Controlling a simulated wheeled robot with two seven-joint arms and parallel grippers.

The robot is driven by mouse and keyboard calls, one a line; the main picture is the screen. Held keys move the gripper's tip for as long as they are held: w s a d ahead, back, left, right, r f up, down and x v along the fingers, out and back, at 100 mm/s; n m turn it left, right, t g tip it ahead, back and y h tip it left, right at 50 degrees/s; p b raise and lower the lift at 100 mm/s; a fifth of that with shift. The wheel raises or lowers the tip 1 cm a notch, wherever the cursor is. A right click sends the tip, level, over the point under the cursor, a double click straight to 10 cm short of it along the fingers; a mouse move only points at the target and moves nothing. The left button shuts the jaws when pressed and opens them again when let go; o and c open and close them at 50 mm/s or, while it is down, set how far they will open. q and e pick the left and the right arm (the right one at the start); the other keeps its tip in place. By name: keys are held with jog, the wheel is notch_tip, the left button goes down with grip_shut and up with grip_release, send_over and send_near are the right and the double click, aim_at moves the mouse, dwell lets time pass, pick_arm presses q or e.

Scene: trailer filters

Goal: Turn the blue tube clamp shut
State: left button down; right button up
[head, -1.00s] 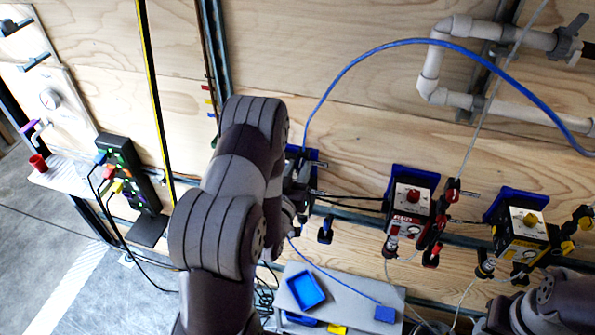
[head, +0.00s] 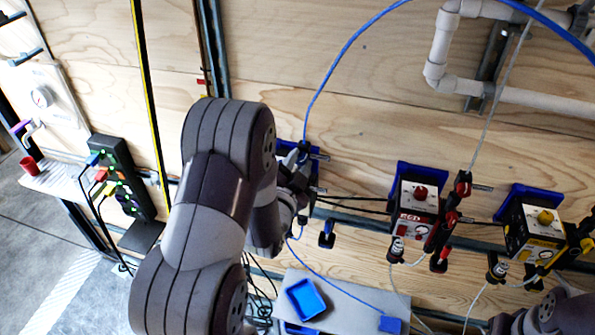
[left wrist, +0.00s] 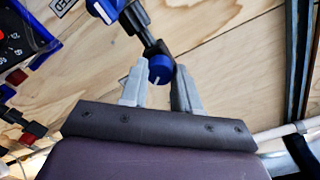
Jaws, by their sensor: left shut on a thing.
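The blue tube clamp's round blue knob (left wrist: 159,70), with a white mark on its face, sits between the fingertips of my left gripper (left wrist: 160,84) in the left wrist view. The fingers are shut on it from both sides. Its black arm runs up to a blue and white part (left wrist: 104,10). In the head view my left gripper (head: 298,192) is at the blue station, and my left arm hides most of that station and the clamp. The blue tube (head: 343,62) rises from there and arcs right. My right gripper is not in view; only part of my right arm shows at the bottom right.
A red pump unit (head: 418,196) and a yellow pump unit (head: 533,236) stand to the right, with clamps and thin tubes. A grey shelf (head: 350,295) with a blue tray (head: 305,299) is below. A black power strip (head: 122,180) stands at left. White pipes (head: 440,50) run above.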

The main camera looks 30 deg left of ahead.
pick_arm(q)
jog(key=m+b, duration=0.3)
jog(key=m, duration=0.1)
jog(key=shift+d+f+m+b, duration=0.1)
jog(key=shift+f+m+b, duration=0.05)
jog(key=shift+m+b, duration=0.9)
jog(key=shift+m, duration=0.25)
jog(key=c, duration=0.8)
grip_release()
jog(key=shift+y, duration=0.3)
